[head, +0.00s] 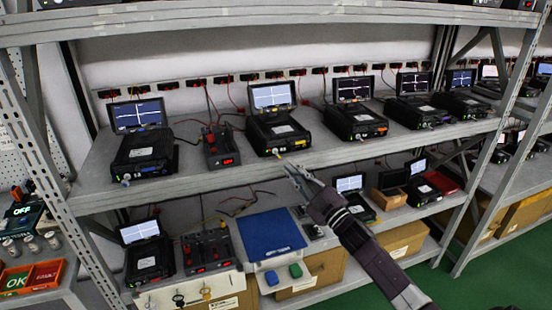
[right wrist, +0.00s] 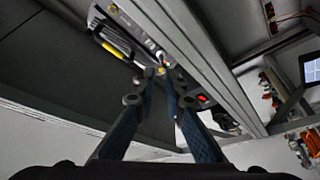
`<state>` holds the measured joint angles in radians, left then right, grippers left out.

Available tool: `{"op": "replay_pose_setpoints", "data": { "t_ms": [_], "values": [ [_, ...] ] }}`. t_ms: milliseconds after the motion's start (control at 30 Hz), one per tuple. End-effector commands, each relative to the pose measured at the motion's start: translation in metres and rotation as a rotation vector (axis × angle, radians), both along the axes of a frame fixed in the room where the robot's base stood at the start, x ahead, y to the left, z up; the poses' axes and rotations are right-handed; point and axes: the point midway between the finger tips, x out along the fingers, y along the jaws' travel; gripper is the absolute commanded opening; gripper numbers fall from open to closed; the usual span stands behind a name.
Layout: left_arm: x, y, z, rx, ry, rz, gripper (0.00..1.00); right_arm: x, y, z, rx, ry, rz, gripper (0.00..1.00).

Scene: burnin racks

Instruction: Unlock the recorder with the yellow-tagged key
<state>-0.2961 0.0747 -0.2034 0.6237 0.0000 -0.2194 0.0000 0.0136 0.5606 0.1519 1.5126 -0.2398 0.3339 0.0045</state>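My right gripper (head: 297,172) is in front of the upper shelf's edge, just below a recorder (head: 278,130) with a lit screen. In the right wrist view the fingers (right wrist: 160,76) are nearly together, with a small yellow piece, seemingly the yellow-tagged key (right wrist: 162,70), at their tips. Whether the key touches the panel cannot be told. Small keys or tags (head: 205,292) hang on the front of the lower shelf; their colours are hard to read. My left gripper is not in view.
Several similar recorders stand along the upper shelf (head: 205,181), with a power unit (head: 220,147) to the left. A blue mat or box (head: 270,232) lies on the lower shelf. A rack post (head: 50,165) stands at the left.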

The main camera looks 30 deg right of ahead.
Motion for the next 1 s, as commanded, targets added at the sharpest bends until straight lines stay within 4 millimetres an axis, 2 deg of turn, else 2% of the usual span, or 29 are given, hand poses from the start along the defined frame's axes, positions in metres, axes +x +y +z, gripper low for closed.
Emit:
{"op": "replay_pose_setpoints", "data": {
  "t_ms": [33, 200, 400, 733, 833, 1000],
  "values": [
    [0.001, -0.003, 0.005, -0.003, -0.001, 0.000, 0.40, 0.009, 0.001, 0.007, 0.000, -0.004, -0.001, 0.11],
    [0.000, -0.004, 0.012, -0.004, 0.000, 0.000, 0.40, 0.033, 0.003, 0.012, 0.002, 0.000, -0.001, 0.11],
    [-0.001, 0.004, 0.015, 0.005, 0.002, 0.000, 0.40, 0.049, 0.004, 0.014, 0.001, 0.001, 0.000, 0.11],
    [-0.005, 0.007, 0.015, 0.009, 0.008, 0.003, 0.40, 0.053, 0.005, 0.014, 0.001, 0.001, 0.000, 0.11],
    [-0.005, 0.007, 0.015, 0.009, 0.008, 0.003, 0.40, 0.052, 0.005, 0.014, 0.001, 0.002, 0.000, 0.01],
    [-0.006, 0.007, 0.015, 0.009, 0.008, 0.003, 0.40, 0.052, 0.005, 0.014, 0.001, 0.002, 0.000, 0.00]
  ]
}}
